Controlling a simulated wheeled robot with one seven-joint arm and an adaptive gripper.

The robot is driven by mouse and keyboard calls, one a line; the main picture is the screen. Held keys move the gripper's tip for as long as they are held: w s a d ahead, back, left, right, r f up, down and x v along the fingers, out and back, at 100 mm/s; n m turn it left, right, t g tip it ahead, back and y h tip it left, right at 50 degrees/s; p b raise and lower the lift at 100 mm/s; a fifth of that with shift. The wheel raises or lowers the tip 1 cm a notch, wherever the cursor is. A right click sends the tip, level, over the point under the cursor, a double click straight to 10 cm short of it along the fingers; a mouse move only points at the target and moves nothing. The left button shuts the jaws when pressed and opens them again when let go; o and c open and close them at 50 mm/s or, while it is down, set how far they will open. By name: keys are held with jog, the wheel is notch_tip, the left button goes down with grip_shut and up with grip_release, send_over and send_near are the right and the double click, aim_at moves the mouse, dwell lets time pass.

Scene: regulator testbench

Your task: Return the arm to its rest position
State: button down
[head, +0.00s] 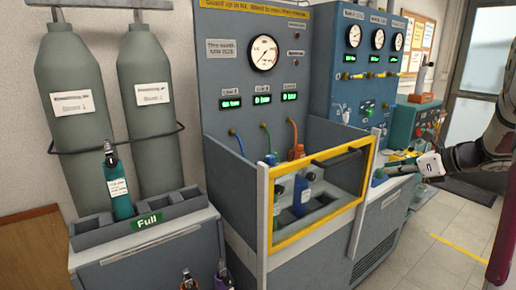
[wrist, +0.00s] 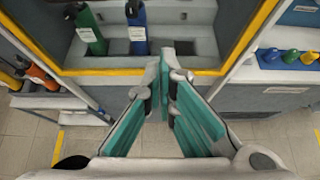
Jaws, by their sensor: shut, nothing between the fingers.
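My gripper (head: 390,172) is at the right of the head view, at the end of my arm, which comes in from the right edge. It is to the right of the test bench's yellow-framed guard. In the wrist view my gripper (wrist: 166,66) has its teal-padded fingers drawn together at the tips, with nothing between them. The fingers point toward the bench front, where a green bottle (wrist: 90,28) and a blue bottle (wrist: 137,25) stand in a grey holder beyond the yellow edge.
The yellow guard frame (head: 318,170) and the grey bench walls are close to my arm. Large grey cylinders (head: 64,100) stand at the left. Tiled floor is open at the right.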

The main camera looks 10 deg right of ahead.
jog(key=s+a+r+n+g+p, duration=0.1)
jog(key=s+a+r+n+g, duration=0.15)
jog(key=a+n, duration=0.45)
jog(key=s+a+r+n+g+y+p, duration=0.1)
jog(key=s+a+r+n, duration=0.2)
jog(key=a, duration=0.7)
jog(key=s+a+r+n+g, duration=0.2)
jog(key=s+a+n, duration=0.2)
jog(key=a, duration=0.5)
jog(key=s+a+n+h+p, duration=0.1)
jog(key=s+a+n, duration=0.1)
jog(key=s+n, duration=0.4)
jog(key=s+a+n+g+h+p, duration=0.1)
jog(key=s+a+n+h, duration=0.1)
jog(key=s+n, duration=0.4)
jog(key=s+a+n+h+p, duration=0.1)
jog(key=s+a+n, duration=0.3)
jog(key=s, duration=0.6)
jog(key=shift+a+f+n+h, duration=0.25)
jog(key=shift+n+h, duration=0.25)
jog(key=shift+n, duration=0.5)
